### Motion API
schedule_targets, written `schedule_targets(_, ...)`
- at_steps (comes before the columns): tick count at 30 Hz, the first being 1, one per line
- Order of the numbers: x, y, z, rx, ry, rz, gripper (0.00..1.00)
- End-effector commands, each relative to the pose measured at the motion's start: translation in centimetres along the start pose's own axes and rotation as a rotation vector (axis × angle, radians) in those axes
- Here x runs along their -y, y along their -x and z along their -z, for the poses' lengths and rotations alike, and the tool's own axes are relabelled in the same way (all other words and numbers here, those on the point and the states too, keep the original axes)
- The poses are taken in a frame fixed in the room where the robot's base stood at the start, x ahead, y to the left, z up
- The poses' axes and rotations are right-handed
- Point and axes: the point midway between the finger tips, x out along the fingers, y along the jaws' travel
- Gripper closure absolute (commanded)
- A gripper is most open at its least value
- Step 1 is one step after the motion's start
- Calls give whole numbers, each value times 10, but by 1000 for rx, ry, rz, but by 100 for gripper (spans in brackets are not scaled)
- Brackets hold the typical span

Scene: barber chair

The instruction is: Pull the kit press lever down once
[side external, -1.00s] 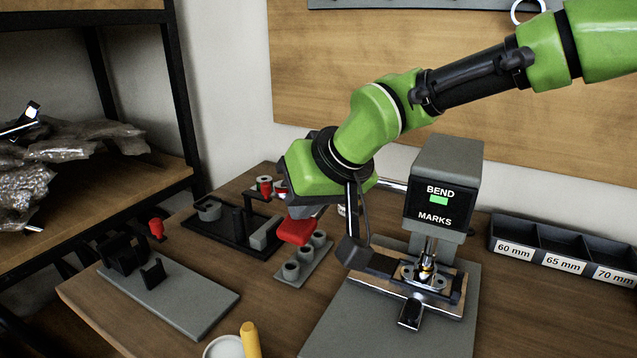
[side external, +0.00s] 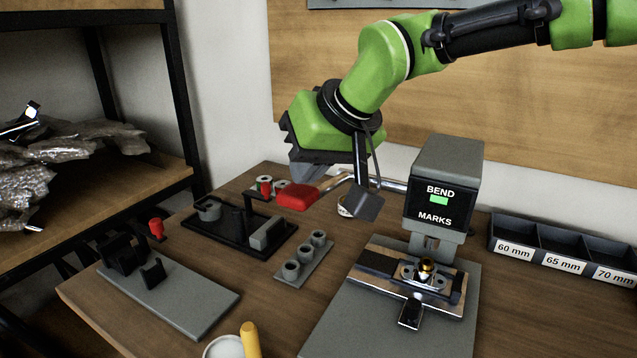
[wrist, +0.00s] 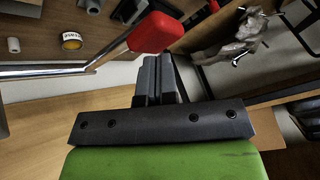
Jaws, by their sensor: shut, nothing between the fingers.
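The kit press (side external: 447,172) is a grey head with a screen reading "BEND MARKS" and a green patch. Its lever is a chrome rod (side external: 393,184) running left to a red handle (side external: 298,197). The red handle (wrist: 156,32) and rod also show in the wrist view. My gripper (side external: 312,175) is shut and empty, just above the handle; its fingers (wrist: 158,62) show beside the handle in the wrist view. I cannot tell whether they touch it. Under the head, a brass-coloured piece (side external: 427,265) sits in the fixture (side external: 377,262), with the ram raised clear of it.
Labelled bins (side external: 515,252) stand at the right. A black fixture (side external: 205,232), a grey holder with cups (side external: 292,270) and a grey base with a red-knobbed clamp (side external: 157,228) stand left of the press. A tape roll (wrist: 71,41) lies beneath the lever. A shelf with bags is further left.

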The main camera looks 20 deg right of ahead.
Motion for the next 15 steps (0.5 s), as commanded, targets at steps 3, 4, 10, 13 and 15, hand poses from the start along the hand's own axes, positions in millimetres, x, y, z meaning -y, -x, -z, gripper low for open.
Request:
schedule_targets(3,0,0,0,-2,0,1,100)
schedule_targets(4,1,0,0,-2,0,2,100)
schedule_targets(10,1,10,11,-7,-2,3,100)
schedule_targets(13,1,20,20,-8,-1,3,100)
schedule_targets(15,1,27,26,-8,-2,4,100)
